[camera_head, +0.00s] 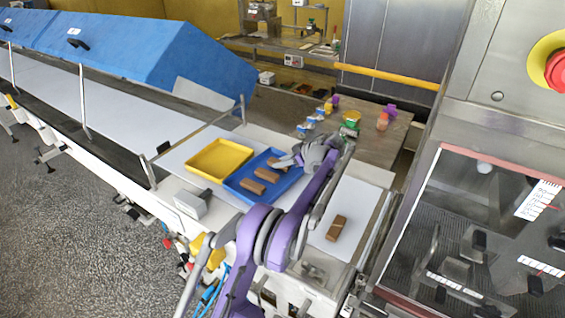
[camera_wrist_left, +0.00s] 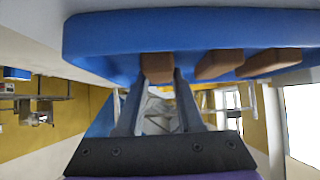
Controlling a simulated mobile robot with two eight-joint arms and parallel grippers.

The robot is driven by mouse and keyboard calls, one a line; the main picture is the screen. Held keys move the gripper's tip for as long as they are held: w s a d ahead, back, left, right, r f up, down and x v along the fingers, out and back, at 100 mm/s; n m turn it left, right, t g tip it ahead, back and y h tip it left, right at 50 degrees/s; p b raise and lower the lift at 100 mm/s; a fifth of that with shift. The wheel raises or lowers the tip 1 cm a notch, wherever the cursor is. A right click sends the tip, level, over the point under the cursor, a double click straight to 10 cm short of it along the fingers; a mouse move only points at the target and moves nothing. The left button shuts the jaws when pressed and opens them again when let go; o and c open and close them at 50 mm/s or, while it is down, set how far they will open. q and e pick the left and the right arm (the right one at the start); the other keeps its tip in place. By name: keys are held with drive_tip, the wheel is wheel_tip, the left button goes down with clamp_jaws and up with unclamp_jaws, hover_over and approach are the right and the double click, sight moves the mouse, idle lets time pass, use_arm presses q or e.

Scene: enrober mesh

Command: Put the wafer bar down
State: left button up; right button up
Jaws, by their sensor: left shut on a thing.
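My left gripper (camera_head: 283,163) is over the far right part of the blue tray (camera_head: 238,191). It is shut on a wafer bar (camera_head: 274,162), a brown block that also shows between the fingertips in the left wrist view (camera_wrist_left: 157,68). I cannot tell whether this bar touches the tray floor. Two other wafer bars lie in the tray, one in the middle (camera_head: 267,175) and one nearer (camera_head: 252,186). Another wafer bar (camera_head: 336,228) lies on the white belt to the right of my arm. My right gripper is out of view.
An empty yellow tray (camera_head: 205,174) stands just left of the blue tray. Behind is a table (camera_head: 375,150) with small colored containers. A machine with a clear guard (camera_head: 455,220) and red button (camera_head: 556,70) stands at the right. The white belt around the lone bar is clear.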

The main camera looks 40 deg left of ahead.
use_arm(q)
drive_tip(key=shift+f, duration=0.1)
drive_tip(key=o, duration=1)
drive_tip(key=shift+d+r, duration=0.2)
drive_tip(key=shift+r, duration=0.05)
drive_tip(key=v, duration=1.1)
drive_tip(key=shift+d+r, duration=0.15)
drive_tip(key=shift+r, duration=0.05)
